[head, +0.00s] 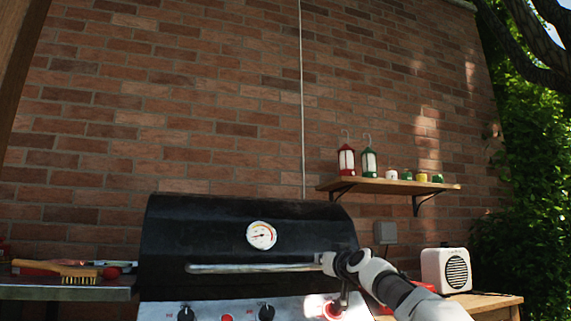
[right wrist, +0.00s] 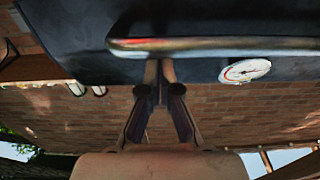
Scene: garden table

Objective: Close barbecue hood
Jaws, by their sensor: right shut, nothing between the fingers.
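The barbecue's black hood (head: 200,225) is down over the grill body, with its front face and round gauge (head: 261,235) facing me. A long metal handle (head: 250,268) runs across its lower front. My right gripper (head: 340,263) is at the handle's right end and covers part of it. In the right wrist view, which is upside down, its fingers (right wrist: 158,72) are together and empty, with the tips close to the handle (right wrist: 215,45). I cannot tell whether they touch it. The gauge shows there too (right wrist: 245,70). My left gripper is not in view.
Control knobs (head: 267,312) line the panel under the hood. A brush (head: 70,270) lies on the left side shelf. A white speaker (head: 446,270) stands on the wooden table at right. A wall shelf (head: 395,186) holds lanterns and small pots. The brick wall is behind.

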